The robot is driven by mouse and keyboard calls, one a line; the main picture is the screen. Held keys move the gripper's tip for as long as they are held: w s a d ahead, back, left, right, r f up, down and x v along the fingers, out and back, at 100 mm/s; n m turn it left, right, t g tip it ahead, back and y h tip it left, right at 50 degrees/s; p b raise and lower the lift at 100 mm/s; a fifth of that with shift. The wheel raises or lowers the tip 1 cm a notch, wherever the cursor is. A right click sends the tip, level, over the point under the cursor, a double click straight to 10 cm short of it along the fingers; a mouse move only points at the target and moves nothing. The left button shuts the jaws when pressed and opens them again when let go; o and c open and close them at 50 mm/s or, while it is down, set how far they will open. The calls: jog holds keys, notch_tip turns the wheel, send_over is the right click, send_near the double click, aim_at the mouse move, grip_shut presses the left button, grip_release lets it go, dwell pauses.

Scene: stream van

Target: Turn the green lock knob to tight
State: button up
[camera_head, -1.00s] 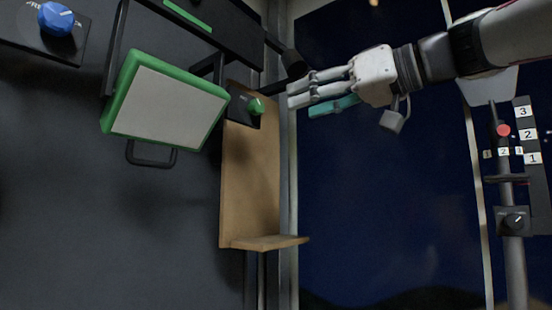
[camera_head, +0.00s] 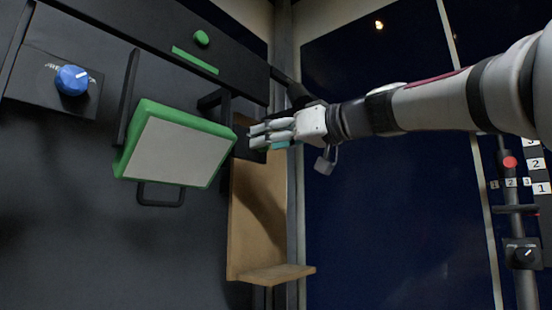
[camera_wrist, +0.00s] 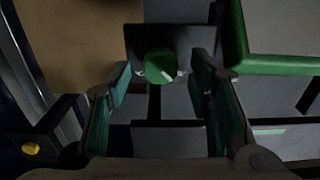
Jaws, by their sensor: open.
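The green lock knob (camera_wrist: 161,65) is a round knob with a pale pointer line, on a dark plate (camera_wrist: 190,36). In the wrist view its pointer slants toward the lower right, and small pale marks flank it. My gripper (camera_wrist: 160,85) is open, with one teal-padded finger on each side of the knob and gaps left between. I cannot tell how far the fingertips are from the plate. In the head view my gripper (camera_head: 258,136) is at the top of the wooden bracket and hides the knob.
A green-framed panel (camera_head: 173,148) stands close to the left of my gripper. The wooden bracket (camera_head: 257,215) with its ledge is below. A blue knob (camera_head: 72,79) is at far left. A dark rail (camera_head: 245,80) runs above. A dark window lies to the right.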

jog(key=shift+w+a, duration=0.3)
jog(key=shift+a, duration=0.2)
grip_shut()
jog(key=shift+m, duration=0.4)
jog(key=shift+w+d+f+m+p, duration=0.1)
jog(key=shift+m+p, duration=0.9)
jog(key=shift+m, duration=3.2)
jog(key=shift+d+f+m+p, duration=0.1)
jog(key=shift+m+p, duration=0.85)
jog(key=shift+m, duration=3.55)
